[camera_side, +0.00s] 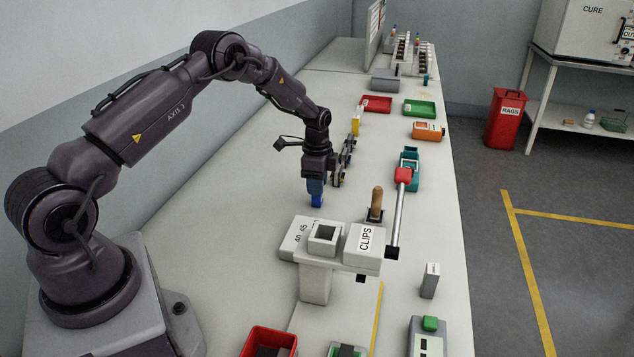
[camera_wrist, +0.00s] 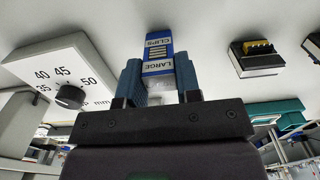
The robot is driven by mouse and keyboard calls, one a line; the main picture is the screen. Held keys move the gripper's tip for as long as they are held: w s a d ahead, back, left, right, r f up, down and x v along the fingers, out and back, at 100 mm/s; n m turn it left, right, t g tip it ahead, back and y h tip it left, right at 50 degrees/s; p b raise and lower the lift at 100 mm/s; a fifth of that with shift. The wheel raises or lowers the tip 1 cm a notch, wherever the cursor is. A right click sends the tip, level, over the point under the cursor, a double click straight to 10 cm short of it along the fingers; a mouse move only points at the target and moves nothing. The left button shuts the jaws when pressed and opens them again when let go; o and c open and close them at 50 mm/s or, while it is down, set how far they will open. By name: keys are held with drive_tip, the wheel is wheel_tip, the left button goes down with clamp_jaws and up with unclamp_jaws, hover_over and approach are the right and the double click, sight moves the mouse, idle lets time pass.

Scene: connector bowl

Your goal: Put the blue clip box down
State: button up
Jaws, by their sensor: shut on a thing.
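The blue clip box (camera_side: 317,201) is small and blue, and shows below my gripper (camera_side: 316,186) in the side view, close to the bench top. I cannot tell whether it touches the bench. In the wrist view the clip box (camera_wrist: 158,48) shows blue and white labels reading "CLIPS" and "LARGE". My gripper (camera_wrist: 160,78) has its two blue fingers on either side of the box and is shut on it. The part of the box between the fingers is partly hidden.
A wooden-handled tool (camera_side: 376,203) and a red-knobbed lever (camera_side: 400,195) are to the right. A red tray (camera_side: 377,104) and green tray (camera_side: 420,108) lie farther back. Bare bench surrounds the box.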

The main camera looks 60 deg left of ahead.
drive_tip(key=o, duration=0.9)
drive_tip(key=shift+f, duration=0.1)
drive_tip(key=shift+o, duration=0.2)
wheel_tip(320, 180, up, 12)
drive_tip(key=r, duration=0.1)
drive_tip(key=s+d+r+n+t, duration=0.1)
drive_tip(key=s+d+r, duration=0.2)
drive_tip(key=d+r, duration=0.3)
drive_tip(key=s+d+r+n+t, duration=0.1)
drive_tip(key=s+d+r+n, duration=0.2)
drive_tip(key=r, duration=0.5)
drive_tip(key=s+d+r+n+t, duration=0.1)
drive_tip(key=s+d+r+t, duration=0.1)
drive_tip(key=s+d+r, duration=0.6)
drive_tip(key=s+d+f+n, duration=0.2)
drive_tip(key=s, duration=0.5)
drive_tip(key=s+d+f+n+t, duration=0.1)
drive_tip(key=s+d+f+n, duration=0.1)
drive_tip(key=s, duration=0.5)
drive_tip(key=shift+t, duration=0.3)
